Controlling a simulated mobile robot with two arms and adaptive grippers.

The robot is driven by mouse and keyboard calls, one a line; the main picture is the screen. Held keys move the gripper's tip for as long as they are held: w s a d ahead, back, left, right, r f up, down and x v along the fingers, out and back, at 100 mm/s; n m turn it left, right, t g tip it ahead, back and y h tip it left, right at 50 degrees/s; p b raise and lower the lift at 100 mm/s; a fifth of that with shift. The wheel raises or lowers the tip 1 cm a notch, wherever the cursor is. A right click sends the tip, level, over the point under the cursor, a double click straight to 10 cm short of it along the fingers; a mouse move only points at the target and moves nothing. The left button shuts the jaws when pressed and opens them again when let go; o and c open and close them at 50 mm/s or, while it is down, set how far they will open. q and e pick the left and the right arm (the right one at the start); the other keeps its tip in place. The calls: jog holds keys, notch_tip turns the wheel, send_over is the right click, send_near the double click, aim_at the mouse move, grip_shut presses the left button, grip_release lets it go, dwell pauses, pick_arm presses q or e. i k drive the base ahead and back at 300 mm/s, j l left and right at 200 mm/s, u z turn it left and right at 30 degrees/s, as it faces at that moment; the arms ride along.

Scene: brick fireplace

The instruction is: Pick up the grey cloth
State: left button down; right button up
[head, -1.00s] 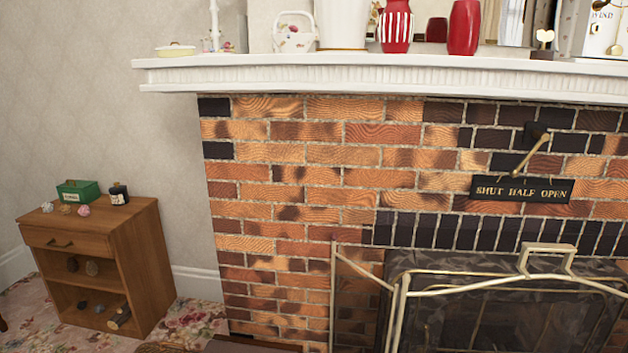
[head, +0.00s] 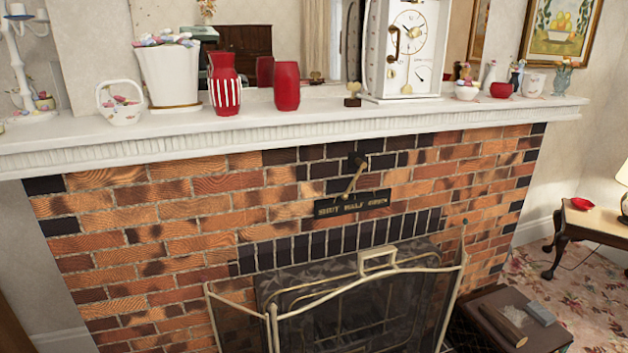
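I cannot make out a grey cloth for certain. A small light grey item (head: 540,313) lies on a dark box (head: 545,340) at the lower right, and it is too small to tell whether it is cloth. Neither of my grippers is in view.
A brick fireplace (head: 190,232) fills the middle, with a metal fire screen (head: 273,330) in front. The white mantel (head: 300,125) above holds a red striped vase (head: 225,92), a white clock (head: 407,50) and ornaments.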

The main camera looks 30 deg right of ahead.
aim_at(546, 318)
jog(key=z, duration=2.35)
jog(key=u, duration=2.45)
jog(key=z, duration=2.45)
jog(key=i+l+u, duration=0.15)
jog(key=i, duration=0.15)
jog(key=i+l+u, duration=0.1)
jog(key=i, duration=0.2)
